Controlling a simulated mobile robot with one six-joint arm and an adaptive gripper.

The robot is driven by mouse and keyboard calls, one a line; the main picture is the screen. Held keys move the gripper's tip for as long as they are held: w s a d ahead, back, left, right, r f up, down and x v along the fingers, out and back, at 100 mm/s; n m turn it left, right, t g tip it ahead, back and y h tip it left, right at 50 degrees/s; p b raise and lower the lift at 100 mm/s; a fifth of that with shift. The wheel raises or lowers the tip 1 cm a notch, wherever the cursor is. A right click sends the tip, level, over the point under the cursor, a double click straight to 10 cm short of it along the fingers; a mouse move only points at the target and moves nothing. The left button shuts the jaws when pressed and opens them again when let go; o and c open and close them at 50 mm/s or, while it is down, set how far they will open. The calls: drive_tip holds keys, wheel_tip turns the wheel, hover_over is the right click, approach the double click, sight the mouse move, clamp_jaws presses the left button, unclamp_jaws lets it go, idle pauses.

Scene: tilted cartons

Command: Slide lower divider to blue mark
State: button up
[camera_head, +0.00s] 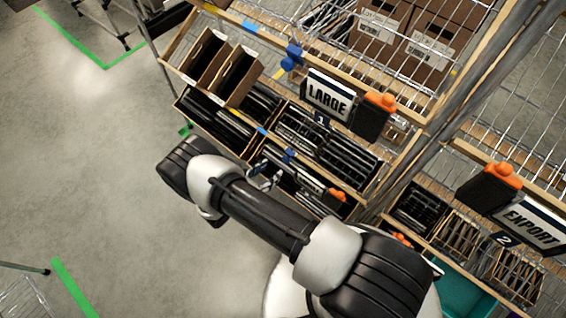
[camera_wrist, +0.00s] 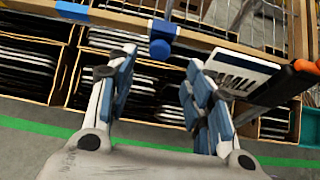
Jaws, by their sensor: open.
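The lower divider is a blue clip with a round knob on the lower shelf's wooden front rail; it shows in the head view (camera_head: 289,155) and in the wrist view (camera_wrist: 160,46). The blue mark is a flat blue patch on the same rail, left of the divider, in the head view (camera_head: 262,131) and at the upper left of the wrist view (camera_wrist: 72,10). My gripper (camera_head: 265,176) is open and empty in front of this rail. In the wrist view my gripper (camera_wrist: 160,72) has its fingers spread, with the divider between and beyond the fingertips. I see no contact.
A SMALL sign (camera_wrist: 240,70) and an orange-and-black clamp (camera_wrist: 306,67) sit right of the divider, close to the right finger. Cartons of dark flat items (camera_wrist: 25,65) fill the shelf behind. An upper divider (camera_head: 291,57) is on the rail above. Floor on the left is clear.

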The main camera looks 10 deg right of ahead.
sight(284, 161)
drive_tip(key=b+x, duration=0.2)
drive_tip(key=x, duration=0.7)
drive_tip(key=shift+c, duration=0.3)
clamp_jaws()
